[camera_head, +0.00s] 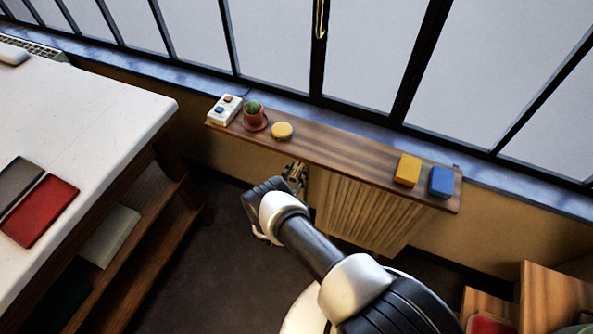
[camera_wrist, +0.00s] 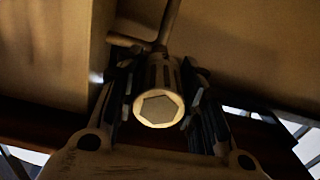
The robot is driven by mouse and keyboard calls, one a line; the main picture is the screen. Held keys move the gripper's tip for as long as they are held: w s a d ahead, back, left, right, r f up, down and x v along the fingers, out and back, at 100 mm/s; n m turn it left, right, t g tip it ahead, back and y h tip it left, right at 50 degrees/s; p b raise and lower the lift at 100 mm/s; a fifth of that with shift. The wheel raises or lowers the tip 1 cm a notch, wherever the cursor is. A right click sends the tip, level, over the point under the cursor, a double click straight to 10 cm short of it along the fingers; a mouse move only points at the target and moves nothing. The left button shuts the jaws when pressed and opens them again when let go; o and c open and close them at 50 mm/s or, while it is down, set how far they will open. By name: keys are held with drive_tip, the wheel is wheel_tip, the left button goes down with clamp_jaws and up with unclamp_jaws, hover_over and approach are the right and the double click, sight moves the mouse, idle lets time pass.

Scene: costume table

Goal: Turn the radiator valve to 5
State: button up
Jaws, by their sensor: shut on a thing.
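The radiator (camera_head: 362,212) is a ribbed panel below the wooden shelf in the head view. Its valve (camera_wrist: 158,106) is a pale ribbed cylinder with a hexagonal end face, in the middle of the wrist view. A pipe runs from behind it. My gripper (camera_wrist: 158,98) is shut on the valve, one finger on each side. In the head view my gripper (camera_head: 295,175) is at the left end of the radiator, under the shelf, and the valve is hidden there. I cannot read any number on the valve.
The wooden shelf (camera_head: 340,148) overhangs my gripper. It carries a cactus pot (camera_head: 254,118), a switch box (camera_head: 224,109), a yellow disc (camera_head: 282,131), a yellow block (camera_head: 407,170) and a blue block (camera_head: 441,181). A white-topped table (camera_head: 90,120) stands at left.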

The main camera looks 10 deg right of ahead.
drive_tip(key=o, duration=1.1)
drive_tip(key=shift+c, duration=0.2)
drive_tip(key=shift+f+b, duration=0.15)
drive_tip(key=shift+b, duration=0.8)
